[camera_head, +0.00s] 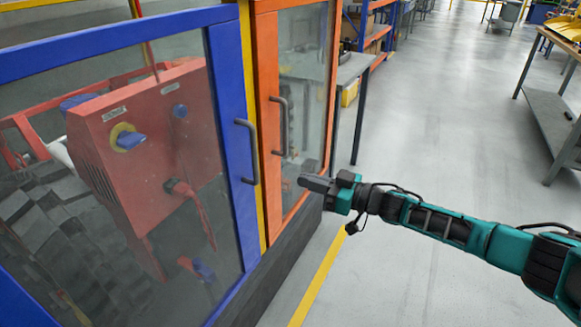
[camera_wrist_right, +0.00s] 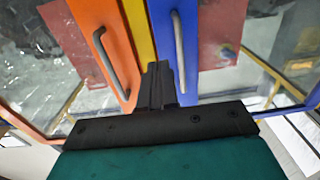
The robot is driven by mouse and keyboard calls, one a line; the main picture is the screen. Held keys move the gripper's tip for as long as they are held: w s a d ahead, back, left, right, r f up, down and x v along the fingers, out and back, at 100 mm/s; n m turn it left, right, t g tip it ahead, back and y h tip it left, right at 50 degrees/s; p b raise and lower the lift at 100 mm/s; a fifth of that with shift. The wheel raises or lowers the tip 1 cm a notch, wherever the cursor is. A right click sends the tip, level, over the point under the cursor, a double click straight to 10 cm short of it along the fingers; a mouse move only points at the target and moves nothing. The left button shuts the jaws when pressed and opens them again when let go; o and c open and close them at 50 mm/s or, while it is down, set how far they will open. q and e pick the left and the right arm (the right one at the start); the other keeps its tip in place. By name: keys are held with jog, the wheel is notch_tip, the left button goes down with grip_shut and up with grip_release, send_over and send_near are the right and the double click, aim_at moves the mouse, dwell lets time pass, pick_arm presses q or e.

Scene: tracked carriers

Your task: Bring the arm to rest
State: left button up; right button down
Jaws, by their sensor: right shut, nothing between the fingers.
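My right arm (camera_head: 440,226) is teal and black and reaches in from the right in the head view. Its right gripper (camera_head: 302,180) points left toward the cabinet doors, in front of the orange door's lower part. In the right wrist view the gripper (camera_wrist_right: 160,72) shows with its fingers together and nothing between them. The orange door's handle (camera_wrist_right: 115,62) and the blue door's handle (camera_wrist_right: 178,50) stand beyond the fingertips, one on each side. My left gripper is not in view.
The blue-framed door (camera_head: 228,110) and the orange-framed door (camera_head: 268,100) look shut, with a red machine (camera_head: 150,150) behind glass. A workbench (camera_head: 556,118) stands at the right and a grey table (camera_head: 350,68) past the cabinet. The grey floor (camera_head: 430,110) between them is clear.

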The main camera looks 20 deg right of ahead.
jog(key=s+a+f+m+t+h+p, duration=0.2)
jog(key=s+a+f+m+h+p, duration=0.3)
jog(key=s+a, duration=0.6)
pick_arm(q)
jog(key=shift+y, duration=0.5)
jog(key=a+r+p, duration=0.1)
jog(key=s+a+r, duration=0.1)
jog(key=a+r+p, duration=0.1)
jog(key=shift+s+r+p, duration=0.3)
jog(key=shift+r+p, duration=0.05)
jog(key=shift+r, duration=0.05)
pick_arm(e)
jog(key=s+d+f+m+g+h, duration=0.1)
jog(key=s+d+f+h, duration=0.1)
jog(key=s, duration=0.6)
jog(key=s+d+f+m+g+h, duration=0.1)
jog(key=s+d+h, duration=0.3)
jog(key=s, duration=0.5)
jog(key=shift+s+d+f+g, duration=0.3)
jog(key=shift+d+f+g, duration=0.4)
jog(key=shift+d+f, duration=0.2)
